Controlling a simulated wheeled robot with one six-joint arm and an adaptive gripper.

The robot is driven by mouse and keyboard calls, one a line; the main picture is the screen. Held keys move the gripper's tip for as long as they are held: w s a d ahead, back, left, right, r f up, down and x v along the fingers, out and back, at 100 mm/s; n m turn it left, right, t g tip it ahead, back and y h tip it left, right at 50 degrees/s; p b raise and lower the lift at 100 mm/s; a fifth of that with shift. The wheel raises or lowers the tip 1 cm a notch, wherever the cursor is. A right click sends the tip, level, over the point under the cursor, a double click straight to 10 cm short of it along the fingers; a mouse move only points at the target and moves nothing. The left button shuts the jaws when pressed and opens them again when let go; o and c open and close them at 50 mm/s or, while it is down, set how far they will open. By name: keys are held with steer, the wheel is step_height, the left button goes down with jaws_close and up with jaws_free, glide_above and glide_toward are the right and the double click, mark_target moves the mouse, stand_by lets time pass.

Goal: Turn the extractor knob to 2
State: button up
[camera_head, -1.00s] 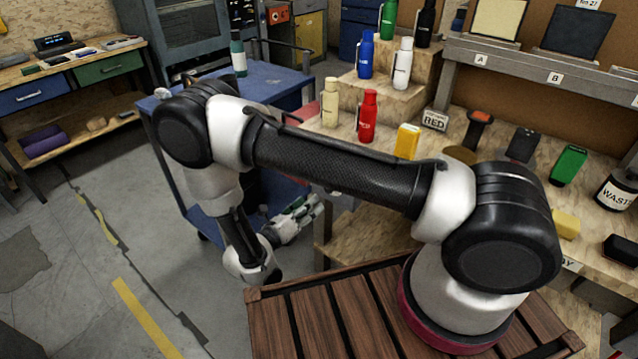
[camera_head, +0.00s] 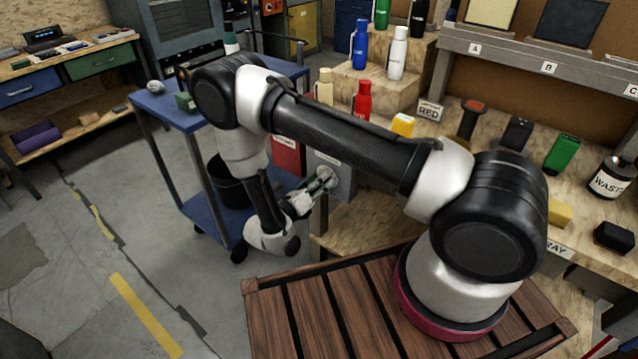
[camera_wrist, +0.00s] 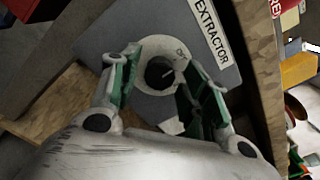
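The extractor knob (camera_wrist: 158,73) is a small dark round knob on a pale round dial, with a light pointer line. It sits on a grey panel (camera_wrist: 100,35) with a white EXTRACTOR label (camera_wrist: 211,32). My gripper (camera_wrist: 157,84) is open, with one finger on each side of the knob; I cannot tell whether either touches it. In the head view, my gripper (camera_head: 322,182) is at the face of the grey panel (camera_head: 345,182) under the workbench.
A blue cart (camera_head: 205,204) with a dark bucket (camera_head: 228,185) stands left of the panel. A red box (camera_head: 287,157) is beside the panel. Bottles, including a red one (camera_head: 362,101), stand on the wooden bench above. Open floor lies to the left.

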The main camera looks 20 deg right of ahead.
steer(key=c, duration=0.7)
steer(key=shift+m, duration=0.4)
steer(key=shift+s+m, duration=0.1)
steer(key=shift+m, duration=7.3)
steer(key=o, duration=1)
